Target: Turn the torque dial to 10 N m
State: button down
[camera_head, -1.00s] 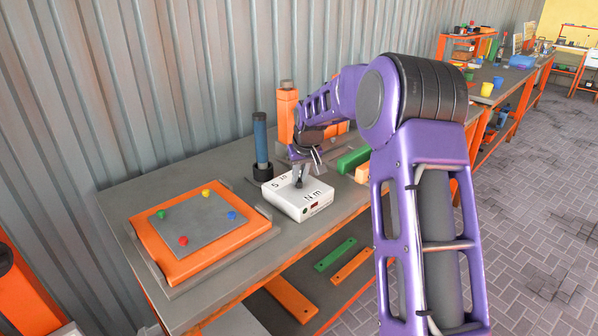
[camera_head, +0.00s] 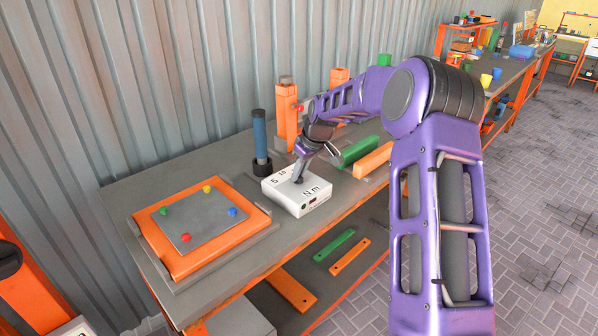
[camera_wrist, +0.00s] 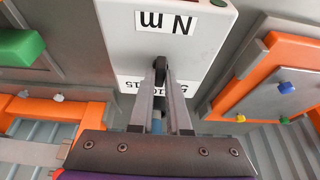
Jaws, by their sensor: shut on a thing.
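The torque box is a white box (camera_head: 312,203) on the grey bench, marked "N m", with numbers on its top, a small red display and a green spot on its front face. The wrist view shows its white top (camera_wrist: 185,50) with "N m" upside down and part of a number row. My gripper (camera_head: 298,178) reaches down onto the box top. In the wrist view my gripper (camera_wrist: 160,75) is shut on the dark dial (camera_wrist: 159,64). The fingers hide most of the dial and some numbers, so I cannot read its setting.
An orange tray (camera_head: 178,262) with a grey plate and coloured pegs lies left of the box. A blue cylinder (camera_head: 260,137) in a black base and orange posts (camera_head: 287,112) stand behind. Green (camera_head: 358,151) and orange bars (camera_head: 373,160) lie to the right.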

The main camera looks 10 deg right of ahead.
jog(key=c, duration=0.9)
grip_release()
jog(key=p+v, duration=0.1)
jog(key=v, duration=1.6)
jog(key=shift+r, duration=0.25)
